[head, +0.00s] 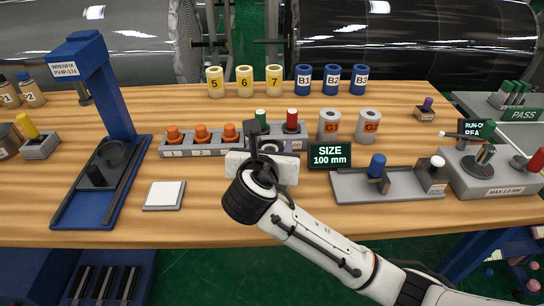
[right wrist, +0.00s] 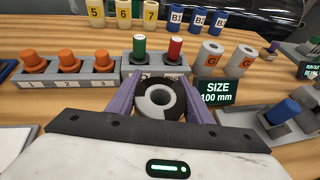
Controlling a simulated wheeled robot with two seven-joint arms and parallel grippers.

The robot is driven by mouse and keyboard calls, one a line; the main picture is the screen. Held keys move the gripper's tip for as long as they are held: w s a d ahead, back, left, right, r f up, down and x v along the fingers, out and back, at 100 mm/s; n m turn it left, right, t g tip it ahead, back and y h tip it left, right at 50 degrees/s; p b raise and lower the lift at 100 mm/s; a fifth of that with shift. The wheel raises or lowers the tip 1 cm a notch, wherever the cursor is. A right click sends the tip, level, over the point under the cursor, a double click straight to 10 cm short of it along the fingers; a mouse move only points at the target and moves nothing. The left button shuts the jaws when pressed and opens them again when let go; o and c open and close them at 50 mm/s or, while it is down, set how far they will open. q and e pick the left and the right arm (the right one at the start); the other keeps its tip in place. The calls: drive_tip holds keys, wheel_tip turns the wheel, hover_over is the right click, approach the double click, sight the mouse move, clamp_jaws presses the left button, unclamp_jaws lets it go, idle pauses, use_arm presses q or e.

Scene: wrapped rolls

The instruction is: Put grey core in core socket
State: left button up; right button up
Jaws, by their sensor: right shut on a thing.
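My right gripper (right wrist: 158,100) is at the middle of the table, in front of the rack. In the right wrist view its purple fingers are shut on a ring-shaped grey thing with a dark hole and a black part around it, seemingly a grey core (right wrist: 152,106). In the head view my right gripper (head: 268,148) mostly hides it. Two other grey cores, (head: 329,125) and (head: 368,127), stand upright behind the size sign. No part is marked as the core socket; a dark round seat (head: 113,153) shows on the blue stand at left. My left gripper is not in view.
The size sign (head: 331,156) and a grey tray (head: 350,186) with a blue knob are at right. A white pad (head: 165,194) lies at left. Yellow (head: 245,80) and blue (head: 332,79) cores stand behind.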

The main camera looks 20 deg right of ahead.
drive_tip(key=shift+f, duration=1.2)
drive_tip(key=shift+f, duration=0.1)
drive_tip(key=o, duration=1.1)
drive_tip(key=shift+f, duration=0.1)
drive_tip(key=shift+o, duration=0.2)
drive_tip(key=v, duration=1.2)
drive_tip(key=shift+r+p, duration=0.25)
drive_tip(key=shift+p, duration=0.15)
